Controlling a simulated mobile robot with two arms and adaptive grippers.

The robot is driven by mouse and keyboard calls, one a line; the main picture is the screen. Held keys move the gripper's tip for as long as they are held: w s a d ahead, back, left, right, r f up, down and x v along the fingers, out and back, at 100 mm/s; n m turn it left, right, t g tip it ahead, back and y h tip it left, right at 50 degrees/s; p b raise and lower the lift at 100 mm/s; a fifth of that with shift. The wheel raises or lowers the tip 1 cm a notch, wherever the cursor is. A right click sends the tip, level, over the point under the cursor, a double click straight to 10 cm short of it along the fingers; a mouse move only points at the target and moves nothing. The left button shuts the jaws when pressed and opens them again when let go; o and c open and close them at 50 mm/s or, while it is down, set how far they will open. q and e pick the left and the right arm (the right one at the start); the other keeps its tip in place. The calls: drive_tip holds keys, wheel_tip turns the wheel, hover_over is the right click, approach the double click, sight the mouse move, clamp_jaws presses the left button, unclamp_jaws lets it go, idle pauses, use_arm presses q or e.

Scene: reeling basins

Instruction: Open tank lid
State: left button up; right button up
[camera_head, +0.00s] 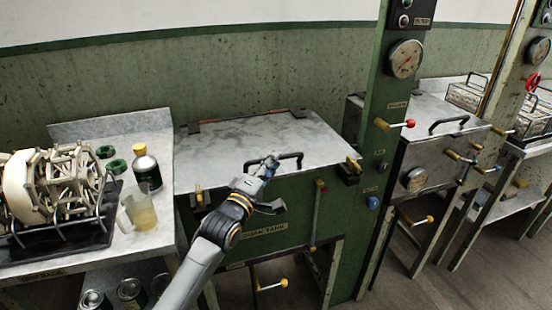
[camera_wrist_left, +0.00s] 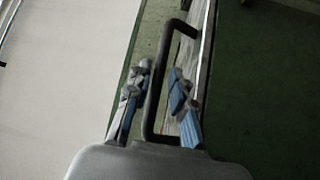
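The tank lid (camera_head: 250,138) is a worn grey metal plate lying flat and shut on the green tank (camera_head: 270,226). Its black bar handle (camera_head: 288,156) is at the front edge, and it also shows in the left wrist view (camera_wrist_left: 150,100). My left gripper (camera_head: 270,180) is at the front of the lid by the handle. In the left wrist view its blue-grey fingers (camera_wrist_left: 157,88) are apart, one on each side of the handle bar, with visible gaps. My right gripper is in neither view.
Yellow clamps (camera_head: 353,165) sit at the lid's front corners. On the left a metal table (camera_head: 95,258) carries a reel, a beaker (camera_head: 141,210) and a bottle (camera_head: 147,168). A green gauge post (camera_head: 378,130) stands right of the tank, with a second tank (camera_head: 440,140) beyond.

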use_arm(q)
drive_tip(key=shift+x, duration=1.25)
drive_tip(key=shift+a, duration=0.1)
drive_tip(key=shift+c, duration=0.2)
clamp_jaws()
